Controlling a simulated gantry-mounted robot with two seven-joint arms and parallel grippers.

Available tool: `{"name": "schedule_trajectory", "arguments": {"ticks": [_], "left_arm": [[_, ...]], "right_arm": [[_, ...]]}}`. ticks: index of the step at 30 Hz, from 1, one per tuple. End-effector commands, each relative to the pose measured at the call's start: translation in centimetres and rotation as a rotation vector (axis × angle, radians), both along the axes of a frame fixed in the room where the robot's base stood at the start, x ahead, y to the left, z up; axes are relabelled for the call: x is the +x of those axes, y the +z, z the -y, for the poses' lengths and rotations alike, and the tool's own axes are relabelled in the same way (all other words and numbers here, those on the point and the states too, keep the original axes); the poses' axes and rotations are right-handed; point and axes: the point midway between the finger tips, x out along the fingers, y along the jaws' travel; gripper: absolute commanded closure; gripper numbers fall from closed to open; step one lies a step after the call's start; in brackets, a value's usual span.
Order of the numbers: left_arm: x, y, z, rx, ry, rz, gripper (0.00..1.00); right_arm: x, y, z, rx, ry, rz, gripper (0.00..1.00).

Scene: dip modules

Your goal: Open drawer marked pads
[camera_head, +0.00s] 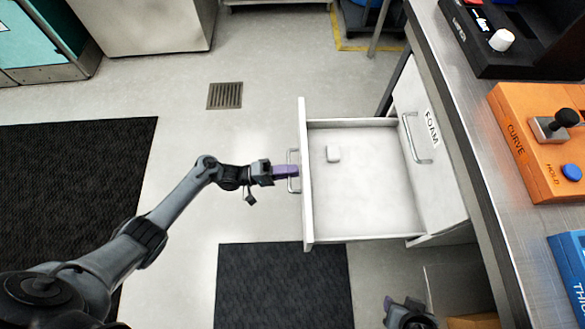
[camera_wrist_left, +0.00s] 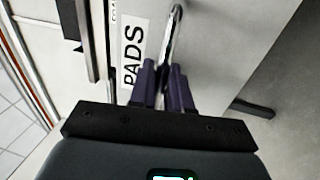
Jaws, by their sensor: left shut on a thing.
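The pads drawer (camera_head: 375,205) is pulled well out of the cabinet, and its inside is visible in the head view. In the left wrist view the drawer front (camera_wrist_left: 225,45) bears a label reading PADS (camera_wrist_left: 132,52) beside a metal bar handle (camera_wrist_left: 175,32). My left gripper (camera_head: 290,172) is shut on this handle, its purple fingers (camera_wrist_left: 163,85) on either side of the bar.
A shut drawer front marked FOAM (camera_head: 431,127) with its own handle stands behind the open drawer. The counter (camera_head: 470,130) above holds an orange CURVE box (camera_head: 555,150), a black box and a blue box. Dark mats (camera_head: 285,285) and a floor drain (camera_head: 225,95) lie on the floor.

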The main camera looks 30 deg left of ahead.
Motion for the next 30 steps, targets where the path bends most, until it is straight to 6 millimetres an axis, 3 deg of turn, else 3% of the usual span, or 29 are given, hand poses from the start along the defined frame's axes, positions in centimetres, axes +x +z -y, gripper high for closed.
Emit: {"name": "schedule_trajectory", "arguments": {"ticks": [11,12,14,24,30], "left_arm": [[-0.1,0.0,0.0,0.001,-0.003,-0.001,1.00],[-0.1,0.0,0.0,0.001,-0.003,-0.001,0.78],[-0.1,0.0,0.0,0.001,-0.003,-0.001,0.71],[-0.2,-0.1,-0.2,0.001,-0.002,0.000,0.71],[-1.1,-0.5,-2.1,0.004,-0.001,-0.003,0.71]], "right_arm": [[0.0,-0.1,0.2,-0.008,0.006,-0.001,0.57],[0.0,-0.1,0.2,-0.008,0.006,-0.001,0.57],[0.0,-0.1,0.2,-0.008,0.006,-0.001,0.57],[0.0,0.0,0.1,-0.005,0.004,0.000,0.57],[0.0,0.2,0.1,-0.003,0.001,-0.001,0.57]]}}
